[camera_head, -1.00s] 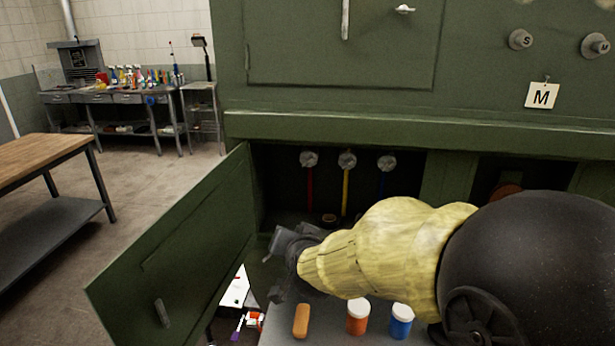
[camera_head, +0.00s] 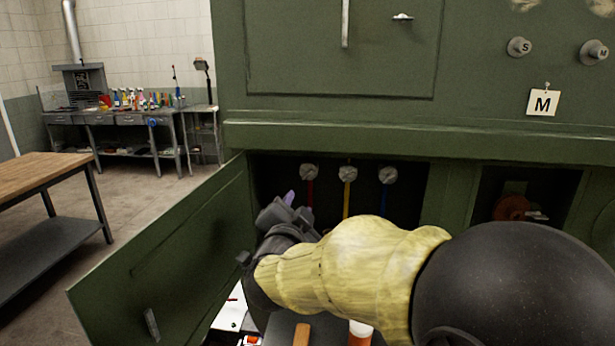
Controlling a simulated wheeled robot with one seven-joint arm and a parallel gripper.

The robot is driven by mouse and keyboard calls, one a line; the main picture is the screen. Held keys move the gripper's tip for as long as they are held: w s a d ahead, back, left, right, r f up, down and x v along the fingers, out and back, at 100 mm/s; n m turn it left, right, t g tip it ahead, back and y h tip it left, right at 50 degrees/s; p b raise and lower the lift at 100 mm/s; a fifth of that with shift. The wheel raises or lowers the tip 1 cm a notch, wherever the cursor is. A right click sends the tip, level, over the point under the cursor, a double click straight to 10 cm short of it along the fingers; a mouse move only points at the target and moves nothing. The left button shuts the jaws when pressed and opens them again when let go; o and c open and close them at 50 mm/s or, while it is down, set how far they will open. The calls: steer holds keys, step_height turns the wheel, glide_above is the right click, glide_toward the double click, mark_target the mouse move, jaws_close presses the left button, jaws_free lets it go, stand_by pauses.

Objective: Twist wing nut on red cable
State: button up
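The red cable (camera_head: 310,190) hangs inside the dark open compartment of the green cabinet. Its round grey fitting, with the wing nut (camera_head: 309,172), is at the top of it. A yellow cable (camera_head: 347,203) and a blue cable (camera_head: 383,196) hang to its right under similar fittings. My gripper (camera_head: 287,207) is at the compartment's left side, below and left of the red cable's fitting and apart from it. A small purple piece (camera_head: 289,197) shows at its tip; I cannot tell whether it is held. The fingers are too dark and turned away to read.
The cabinet door (camera_head: 165,255) stands open at the left. Below my arm are an orange-brown block (camera_head: 301,335) and a white-lidded jar (camera_head: 360,330), partly cut off. A wooden-topped table (camera_head: 40,168) stands at far left. A cabinet ledge (camera_head: 400,138) runs above the compartment.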

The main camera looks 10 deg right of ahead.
mark_target(308, 175)
steer(key=p+x, duration=0.4)
steer(key=x, duration=1.2)
steer(key=shift+d, duration=0.15)
jaws_close()
